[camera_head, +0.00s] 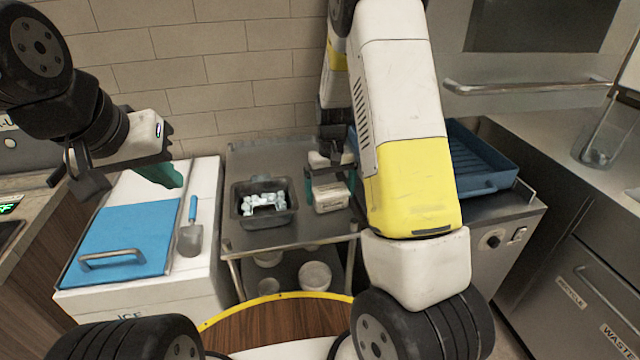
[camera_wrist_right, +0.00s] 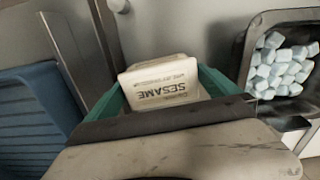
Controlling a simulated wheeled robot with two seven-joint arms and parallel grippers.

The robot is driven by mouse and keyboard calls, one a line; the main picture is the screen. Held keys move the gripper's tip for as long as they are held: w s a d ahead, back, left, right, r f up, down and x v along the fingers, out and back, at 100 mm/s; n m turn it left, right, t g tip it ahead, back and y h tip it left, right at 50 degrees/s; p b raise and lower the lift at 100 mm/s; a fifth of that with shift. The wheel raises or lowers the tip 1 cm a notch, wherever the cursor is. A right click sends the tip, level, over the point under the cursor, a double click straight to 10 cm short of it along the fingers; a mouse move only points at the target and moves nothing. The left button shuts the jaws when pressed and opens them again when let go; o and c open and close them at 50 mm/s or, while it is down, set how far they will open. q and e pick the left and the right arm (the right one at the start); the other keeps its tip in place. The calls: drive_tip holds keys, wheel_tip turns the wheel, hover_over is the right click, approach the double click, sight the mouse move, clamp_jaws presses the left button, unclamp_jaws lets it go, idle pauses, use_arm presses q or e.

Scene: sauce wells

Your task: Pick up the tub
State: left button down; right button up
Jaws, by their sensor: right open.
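The tub (camera_head: 331,198) is a small pale block-shaped container on the right part of the steel cart top. In the right wrist view the tub (camera_wrist_right: 165,88) shows its lettering, which reads SESAME upside down. My right gripper (camera_head: 330,188) reaches down over it. Its teal fingers (camera_wrist_right: 160,95) are open, one on each side of the tub; I cannot tell whether they touch it. My left gripper (camera_head: 115,180) hangs above the ice chest at the left, its teal fingers apart and nothing seen between them.
A dark pan (camera_head: 247,218) of pale blue-white cubes sits left of the tub. A scoop (camera_head: 190,235) lies on the ice chest (camera_head: 137,300) beside its blue lid (camera_head: 125,235). A blue ribbed tray (camera_head: 485,165) is at the right. White bowls (camera_head: 315,275) stand on the cart's lower shelf.

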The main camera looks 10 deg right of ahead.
drive_tip(key=shift+f, duration=0.1)
drive_tip(key=shift+c, duration=0.4)
drive_tip(key=c, duration=1.4)
